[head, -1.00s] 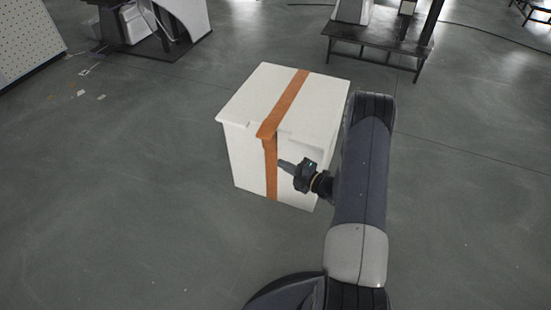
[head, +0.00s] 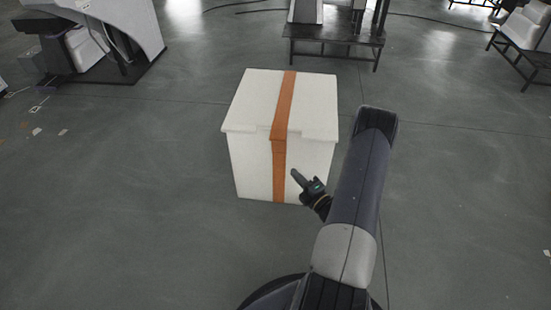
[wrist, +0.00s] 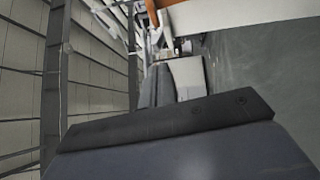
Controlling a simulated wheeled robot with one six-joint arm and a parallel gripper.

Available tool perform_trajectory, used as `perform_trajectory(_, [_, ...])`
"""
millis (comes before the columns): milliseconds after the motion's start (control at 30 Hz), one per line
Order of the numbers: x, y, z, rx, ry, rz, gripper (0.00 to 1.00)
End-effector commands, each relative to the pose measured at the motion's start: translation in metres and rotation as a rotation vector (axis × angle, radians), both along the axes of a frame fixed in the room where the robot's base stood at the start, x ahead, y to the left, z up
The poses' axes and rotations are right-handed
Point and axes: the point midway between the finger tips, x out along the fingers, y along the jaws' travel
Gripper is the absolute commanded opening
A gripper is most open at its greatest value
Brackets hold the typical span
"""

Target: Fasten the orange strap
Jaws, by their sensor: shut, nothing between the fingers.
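A white lidded box (head: 252,108) stands on the floor, with its lid down. The orange strap (head: 284,103) runs across the lid, bends over the front edge and continues down the front face. The two strap sections look in line near the lid's edge; whether they are joined is too small to tell. My gripper (head: 295,174) is shut and empty, in front of the box's front face and just right of the strap, apparently apart from it. In the wrist view, part of the orange strap (wrist: 166,16) and the white box (wrist: 230,10) show at the top edge.
A dark bench (head: 335,38) stands behind the box and a white machine (head: 110,35) at the back left. White seats (head: 528,40) are at the far right. Cables lie on the floor at the back.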

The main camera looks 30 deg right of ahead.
Motion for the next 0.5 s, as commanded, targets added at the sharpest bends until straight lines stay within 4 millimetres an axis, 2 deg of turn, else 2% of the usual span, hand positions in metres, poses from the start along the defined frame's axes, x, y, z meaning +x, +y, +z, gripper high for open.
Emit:
perform_trajectory(167, [0.023,0.006,0.002,-0.003,-0.003,0.006,0.00])
perform_trajectory(500, [0.094,0.020,0.007,-0.002,-0.003,0.006,0.00])
